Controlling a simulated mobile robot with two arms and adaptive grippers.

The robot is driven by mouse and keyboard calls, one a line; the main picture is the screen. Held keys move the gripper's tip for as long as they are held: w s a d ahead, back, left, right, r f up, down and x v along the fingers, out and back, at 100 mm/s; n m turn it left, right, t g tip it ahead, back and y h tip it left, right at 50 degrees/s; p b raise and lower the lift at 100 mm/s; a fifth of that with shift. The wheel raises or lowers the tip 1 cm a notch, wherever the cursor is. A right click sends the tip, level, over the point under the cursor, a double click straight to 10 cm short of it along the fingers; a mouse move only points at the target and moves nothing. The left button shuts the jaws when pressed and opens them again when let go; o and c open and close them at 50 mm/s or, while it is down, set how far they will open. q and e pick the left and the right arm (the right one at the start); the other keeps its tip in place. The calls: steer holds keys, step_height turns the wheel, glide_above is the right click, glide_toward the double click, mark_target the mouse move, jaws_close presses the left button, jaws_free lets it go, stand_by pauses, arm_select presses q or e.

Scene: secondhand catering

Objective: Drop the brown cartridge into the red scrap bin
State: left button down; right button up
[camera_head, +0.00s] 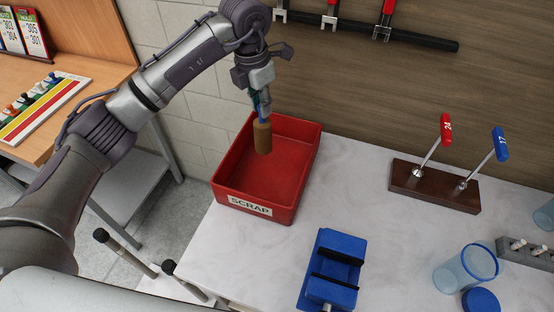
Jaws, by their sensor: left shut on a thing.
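The brown cartridge (263,138) is a small upright cylinder. My left gripper (262,112) is shut on its upper end and holds it over the red scrap bin. The red scrap bin (225,182) stands at the left end of the pale counter, with a white SCRAP label on its front. The part of its inside that I can see is empty. The cartridge hangs within the bin's outline in this view; its exact height above the floor of the bin is hard to tell. My right gripper is not in view.
A blue vise-like block (345,245) sits on the counter (400,240) in front. A wooden base (435,190) with red and blue handled levers stands right. A clear blue-rimmed jar (452,272) and a blue lid (481,300) lie front right. A wall rail (350,24) runs behind.

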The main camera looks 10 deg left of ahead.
mark_target(262, 122)
arm_select(q)
step_height(262, 122, down, 5)
steer(key=shift+s+r+b, duration=0.1)
steer(key=shift+b, duration=0.95)
steer(key=shift+f, duration=0.35)
steer(key=c, duration=1)
jaws_free()
steer(key=shift+o, duration=0.2)
steer(key=shift+r, duration=0.25)
step_height(262, 122, up, 12)
steer(key=s, duration=0.1)
steer(key=shift+a+f, duration=0.2)
steer(key=shift+a, duration=0.25)
